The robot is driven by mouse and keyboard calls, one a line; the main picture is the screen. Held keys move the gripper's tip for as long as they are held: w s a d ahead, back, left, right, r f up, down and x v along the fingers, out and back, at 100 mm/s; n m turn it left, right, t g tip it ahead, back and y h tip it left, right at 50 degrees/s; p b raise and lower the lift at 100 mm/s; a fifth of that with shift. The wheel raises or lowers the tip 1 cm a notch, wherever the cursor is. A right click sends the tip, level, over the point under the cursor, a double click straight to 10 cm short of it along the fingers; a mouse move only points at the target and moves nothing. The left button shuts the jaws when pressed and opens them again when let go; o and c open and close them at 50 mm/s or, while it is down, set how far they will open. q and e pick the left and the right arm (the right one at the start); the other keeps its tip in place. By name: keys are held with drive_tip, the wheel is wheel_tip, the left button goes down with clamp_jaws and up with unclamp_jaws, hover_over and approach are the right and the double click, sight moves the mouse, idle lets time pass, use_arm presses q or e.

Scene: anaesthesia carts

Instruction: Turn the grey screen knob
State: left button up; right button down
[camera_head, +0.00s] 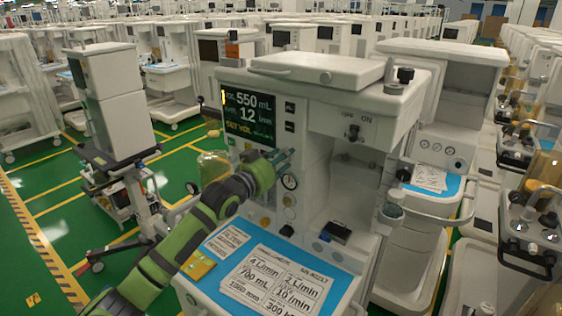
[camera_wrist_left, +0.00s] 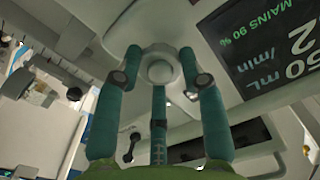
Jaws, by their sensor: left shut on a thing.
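The grey screen knob (camera_wrist_left: 159,71) shows in the left wrist view as a round pale cap on the machine's front panel. The fingers of my left gripper (camera_wrist_left: 160,76) are closed around it, with teal fingers on both sides and one below. In the head view my left gripper (camera_head: 284,158) is at the panel just below and right of the dark screen (camera_head: 250,117), and it hides the knob there. The screen reads 550 mL and 12 /min, with a yellow line below. It also shows upside down in the left wrist view (camera_wrist_left: 262,50). My right gripper is not in view.
A blue-lined work shelf (camera_head: 338,288) with printed cards (camera_head: 272,280) lies below the gripper. A round gauge (camera_head: 289,182) sits close by the fingers. An ON switch (camera_head: 353,131) is to the right. A wheeled cart (camera_head: 112,105) stands at left on the green floor.

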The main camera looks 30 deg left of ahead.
use_arm(q)
drive_tip(key=m+p, duration=0.2)
drive_tip(key=m, duration=1.7)
drive_tip(key=shift+r+p, duration=0.1)
drive_tip(key=shift+p, duration=0.3)
drive_tip(key=shift+m, duration=0.3)
drive_tip(key=o, duration=1.1)
drive_tip(key=shift+d, duration=0.1)
drive_tip(key=shift+o, duration=0.2)
drive_tip(key=s+a, duration=0.1)
drive_tip(key=s, duration=1.1)
drive_tip(key=shift+a, duration=0.35)
